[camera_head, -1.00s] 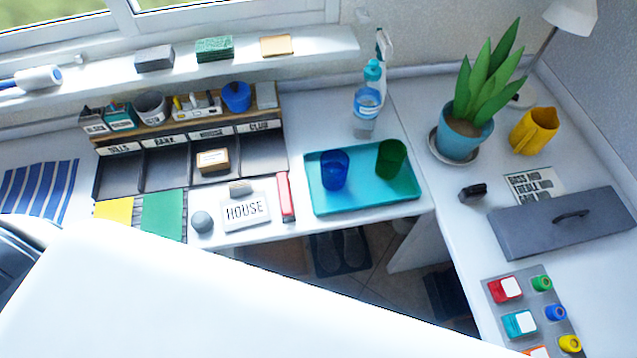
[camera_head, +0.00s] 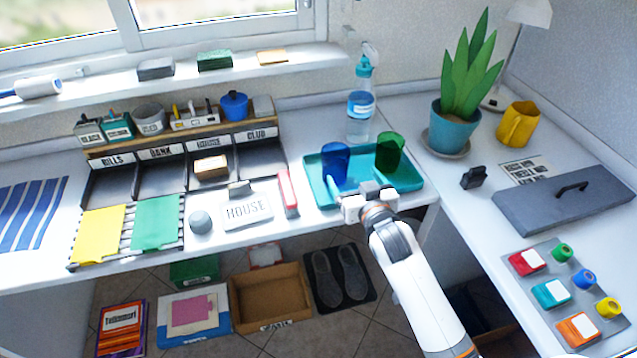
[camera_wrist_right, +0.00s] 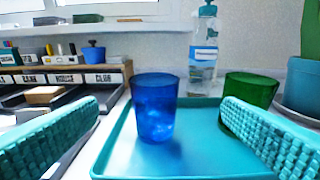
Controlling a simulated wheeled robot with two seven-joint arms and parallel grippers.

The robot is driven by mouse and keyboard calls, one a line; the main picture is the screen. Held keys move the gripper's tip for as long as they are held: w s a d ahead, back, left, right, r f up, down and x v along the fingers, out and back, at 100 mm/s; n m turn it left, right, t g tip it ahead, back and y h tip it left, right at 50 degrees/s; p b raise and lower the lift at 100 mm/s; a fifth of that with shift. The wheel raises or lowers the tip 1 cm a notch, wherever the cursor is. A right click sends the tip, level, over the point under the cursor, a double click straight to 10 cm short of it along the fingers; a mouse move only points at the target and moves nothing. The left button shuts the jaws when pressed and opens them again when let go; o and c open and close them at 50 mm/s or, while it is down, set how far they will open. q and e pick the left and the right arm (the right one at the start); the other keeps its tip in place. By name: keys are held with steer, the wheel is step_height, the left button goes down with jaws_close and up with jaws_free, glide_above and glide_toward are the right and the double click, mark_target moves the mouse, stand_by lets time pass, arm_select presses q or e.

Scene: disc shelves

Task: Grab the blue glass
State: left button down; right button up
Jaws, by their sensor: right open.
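The blue glass (camera_head: 335,160) stands upright on the left part of the teal tray (camera_head: 408,184). In the right wrist view the blue glass (camera_wrist_right: 154,106) is ahead, between the two teal fingers and apart from both. My right gripper (camera_head: 352,190) is at the tray's front edge, just in front of the blue glass. In the right wrist view the right gripper (camera_wrist_right: 160,135) is open and empty. A green glass (camera_head: 390,153) stands on the tray to the right of the blue one, partly behind the right finger in the wrist view. My left gripper is not in view.
A spray bottle (camera_head: 361,105) stands behind the tray. A potted plant (camera_head: 455,128) is to the right. A red object (camera_head: 287,190) and a HOUSE card (camera_head: 247,211) lie left of the tray. The desk organizer (camera_head: 140,180) is further left.

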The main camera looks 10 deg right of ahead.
mark_target(343, 161)
steer(key=w, duration=0.6)
steer(key=shift+w+a+f, duration=0.1)
steer(key=shift+a+f, duration=0.05)
steer(key=shift+f, duration=0.25)
steer(key=shift+w+a+f, duration=0.15)
steer(key=shift+w, duration=0.7)
steer(key=shift+w+a+f, duration=0.2)
steer(key=shift+w, duration=0.7)
steer(key=shift+w+a+f, duration=0.15)
steer(key=shift+w, duration=0.7)
steer(key=c, duration=1.7)
steer(key=shift+r, duration=0.1)
steer(key=shift+r, duration=0.15)
